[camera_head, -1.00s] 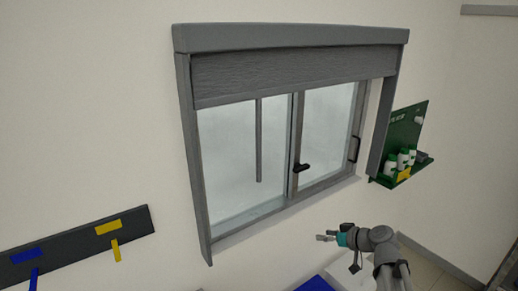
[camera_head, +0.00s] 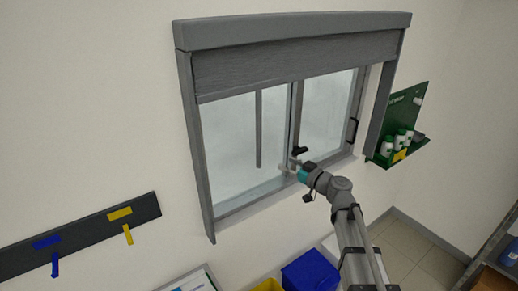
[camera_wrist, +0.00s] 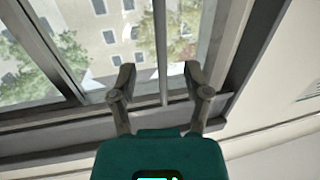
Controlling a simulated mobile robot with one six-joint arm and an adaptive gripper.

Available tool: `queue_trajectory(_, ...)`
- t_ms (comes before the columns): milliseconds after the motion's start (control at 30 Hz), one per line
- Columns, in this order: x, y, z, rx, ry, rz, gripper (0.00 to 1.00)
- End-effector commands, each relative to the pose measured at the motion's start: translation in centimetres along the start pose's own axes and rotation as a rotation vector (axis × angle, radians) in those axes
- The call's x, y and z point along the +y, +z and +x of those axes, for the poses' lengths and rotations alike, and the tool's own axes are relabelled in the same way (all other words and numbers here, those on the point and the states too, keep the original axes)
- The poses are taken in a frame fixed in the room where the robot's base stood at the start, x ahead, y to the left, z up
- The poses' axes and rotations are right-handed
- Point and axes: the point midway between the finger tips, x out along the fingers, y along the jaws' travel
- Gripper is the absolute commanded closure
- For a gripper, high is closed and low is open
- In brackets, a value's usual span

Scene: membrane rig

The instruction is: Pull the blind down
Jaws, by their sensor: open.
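The grey blind (camera_head: 295,66) is mostly rolled up, a short strip under its top box. A thin grey rod (camera_head: 258,130) hangs from it in front of the left pane, with its lower end free. My gripper (camera_head: 288,167) is in front of the lower window, to the right of the rod's lower end in the head view. In the wrist view my gripper (camera_wrist: 158,76) is open, and a thin upright bar (camera_wrist: 160,45), which looks like the rod, appears between the fingers. I cannot tell its depth from them. No contact is visible.
The window has a dark handle (camera_head: 299,150) close to my gripper and a sill below. A green shelf with bottles (camera_head: 387,150) is on the wall at right. A dark rail (camera_head: 85,236) with blue and yellow tags is at left. A blue bin (camera_head: 311,272) stands below.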

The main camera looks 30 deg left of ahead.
Motion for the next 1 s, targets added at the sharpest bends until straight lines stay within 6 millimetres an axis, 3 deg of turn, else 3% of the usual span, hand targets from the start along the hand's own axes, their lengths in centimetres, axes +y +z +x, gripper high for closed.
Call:
queue_trajectory(367,0.1,0.0,2.1,-0.001,-0.001,0.001,0.38)
queue_trajectory(1000,0.1,0.0,11.4,-0.001,-0.001,0.001,0.38)
